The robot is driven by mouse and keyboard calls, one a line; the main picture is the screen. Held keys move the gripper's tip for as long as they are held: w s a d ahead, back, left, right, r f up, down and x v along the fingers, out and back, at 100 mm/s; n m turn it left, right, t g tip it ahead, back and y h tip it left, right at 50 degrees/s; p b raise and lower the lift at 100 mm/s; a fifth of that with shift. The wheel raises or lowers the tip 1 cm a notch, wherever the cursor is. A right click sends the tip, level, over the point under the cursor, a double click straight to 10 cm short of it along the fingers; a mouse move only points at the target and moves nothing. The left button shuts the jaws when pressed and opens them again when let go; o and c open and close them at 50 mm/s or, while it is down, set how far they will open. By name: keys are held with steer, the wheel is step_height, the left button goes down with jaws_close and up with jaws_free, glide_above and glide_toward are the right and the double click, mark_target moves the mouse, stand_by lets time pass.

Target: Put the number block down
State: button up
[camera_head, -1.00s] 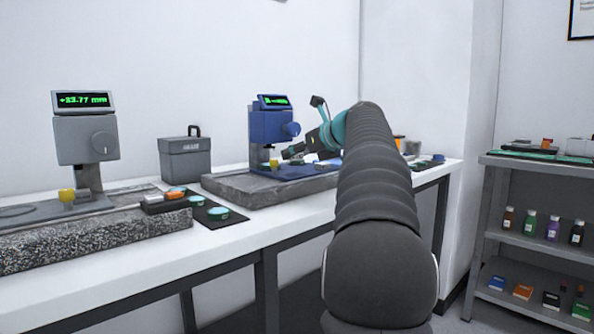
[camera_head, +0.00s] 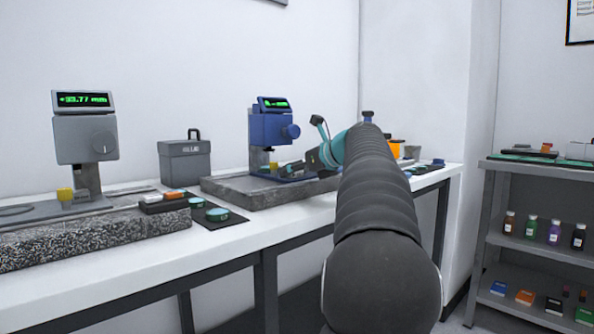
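My gripper (camera_head: 290,168) is small and far off, low at the front of the blue gauge stand (camera_head: 270,128), just over its base on the grey stone slab (camera_head: 238,190). My arm comes from the right and hides part of the slab. I cannot make out a number block at the gripper, nor whether the fingers are open or shut. The blue stand has a green-lit display (camera_head: 274,103), too small to read.
A grey gauge stand (camera_head: 85,135) reading about 33.77 mm stands on a speckled slab (camera_head: 90,238) at left. A grey case (camera_head: 185,160) is behind. A black mat (camera_head: 225,224) holds teal discs. A shelf (camera_head: 535,245) with bottles stands right.

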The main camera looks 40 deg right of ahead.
steer(key=shift+r, duration=0.2)
steer(key=p+v, duration=0.1)
steer(key=v, duration=1.1)
steer(key=shift+s+f, duration=0.1)
steer(key=shift+f, duration=0.05)
